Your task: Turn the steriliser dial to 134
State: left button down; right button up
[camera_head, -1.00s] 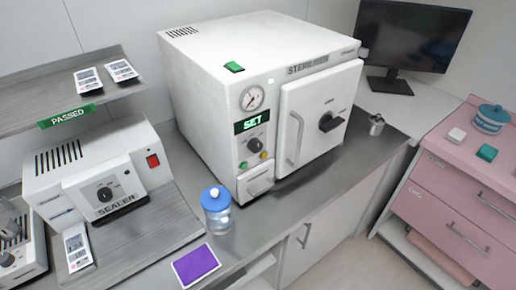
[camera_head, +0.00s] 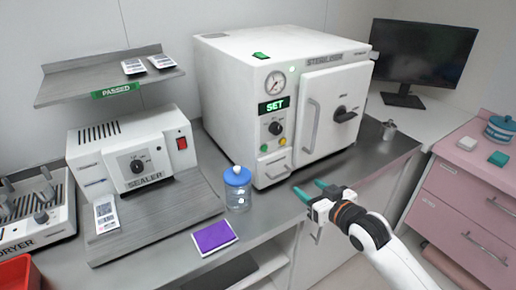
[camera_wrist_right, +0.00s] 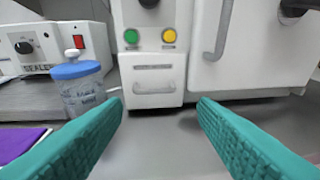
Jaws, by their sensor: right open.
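The white steriliser (camera_head: 228,95) stands on the grey counter, its green display (camera_head: 274,107) reading SET. Its dark dial (camera_head: 275,128) sits under the display, above small coloured buttons; which number the dial points to is too small to read. In the right wrist view only the dark lower edge of the dial (camera_wrist_right: 149,3) shows at the top, above a green and a yellow button. My right gripper (camera_head: 310,189) is open and empty, in front of and below the steriliser's front panel, apart from it. Its teal fingers (camera_wrist_right: 161,110) point toward the small drawer. My left gripper is not in view.
A blue-lidded jar (camera_head: 238,190) and a purple pad (camera_head: 214,236) stand left of my right gripper. The sealer (camera_head: 130,150) is further left. The steriliser door has a long handle (camera_head: 312,126) and a black knob (camera_head: 345,115). A metal cup (camera_head: 388,131) is at right.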

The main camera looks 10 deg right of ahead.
jog(key=n+t+y, duration=0.1)
jog(key=t+y, duration=0.1)
send_near(278, 131)
jog(key=v, duration=0.3)
pick_arm(q)
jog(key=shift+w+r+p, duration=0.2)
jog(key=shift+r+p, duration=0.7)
jog(key=shift+p, duration=0.05)
pick_arm(e)
jog(key=x, duration=1.1)
jog(key=shift+w, duration=0.25)
jog(key=c, duration=1)
jog(key=shift+o, duration=0.2)
